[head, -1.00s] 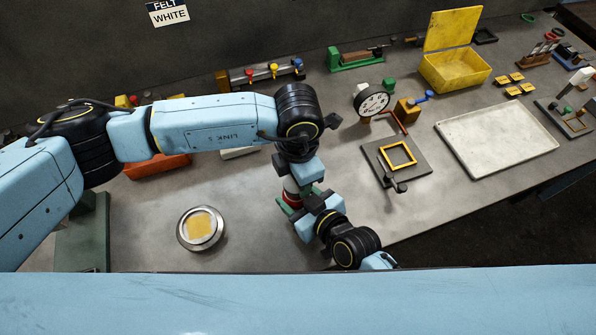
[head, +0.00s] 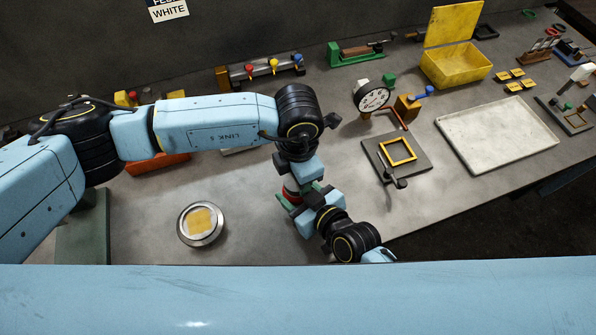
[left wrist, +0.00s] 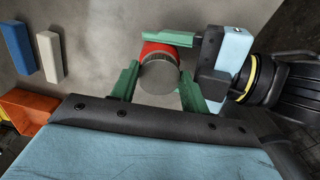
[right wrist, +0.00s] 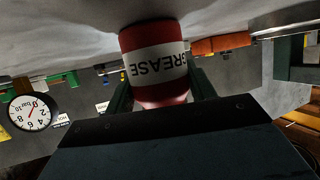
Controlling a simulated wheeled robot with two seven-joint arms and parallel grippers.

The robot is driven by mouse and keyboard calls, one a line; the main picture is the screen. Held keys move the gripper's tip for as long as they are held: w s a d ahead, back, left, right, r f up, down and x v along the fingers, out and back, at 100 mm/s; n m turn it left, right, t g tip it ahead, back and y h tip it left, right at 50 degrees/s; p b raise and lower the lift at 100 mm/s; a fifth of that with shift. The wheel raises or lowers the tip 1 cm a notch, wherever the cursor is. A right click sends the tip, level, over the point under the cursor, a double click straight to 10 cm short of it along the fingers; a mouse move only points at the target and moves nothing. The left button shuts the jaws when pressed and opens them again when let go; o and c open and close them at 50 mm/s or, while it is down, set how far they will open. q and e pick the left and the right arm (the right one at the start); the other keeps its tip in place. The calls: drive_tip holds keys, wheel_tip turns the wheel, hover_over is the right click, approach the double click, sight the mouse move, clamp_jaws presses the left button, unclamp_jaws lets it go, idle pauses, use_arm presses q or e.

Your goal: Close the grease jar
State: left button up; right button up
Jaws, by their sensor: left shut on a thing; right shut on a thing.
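The grease jar is red with a white GREASE label; it fills the middle of the right wrist view (right wrist: 153,62), upside down there. In the head view only a small red part (head: 291,193) shows under my left wrist. My left gripper (left wrist: 158,88) points down, its green fingers either side of the round grey lid (left wrist: 159,77), and is shut on it. The lid lies over the jar's red top (left wrist: 155,48); I cannot tell whether it is fully seated. My right gripper (right wrist: 160,92) is shut around the jar's body from the side.
A round metal dish with yellow content (head: 201,222) lies left of the jar. A black plate with a yellow frame (head: 398,150), a dial gauge (head: 371,96) and a pale tray (head: 498,135) lie to the right. An orange bin (head: 160,164) is behind my left arm. Bench between dish and jar is clear.

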use_arm(q)
drive_tip(key=shift+s+f, duration=0.1)
drive_tip(key=shift+f, duration=0.35)
drive_tip(key=o, duration=0.9)
drive_tip(key=shift+s+f, duration=0.1)
drive_tip(key=shift+d, duration=0.1)
drive_tip(key=shift+d+r, duration=0.1)
drive_tip(key=shift+r, duration=2.35)
drive_tip(key=shift+c, duration=0.3)
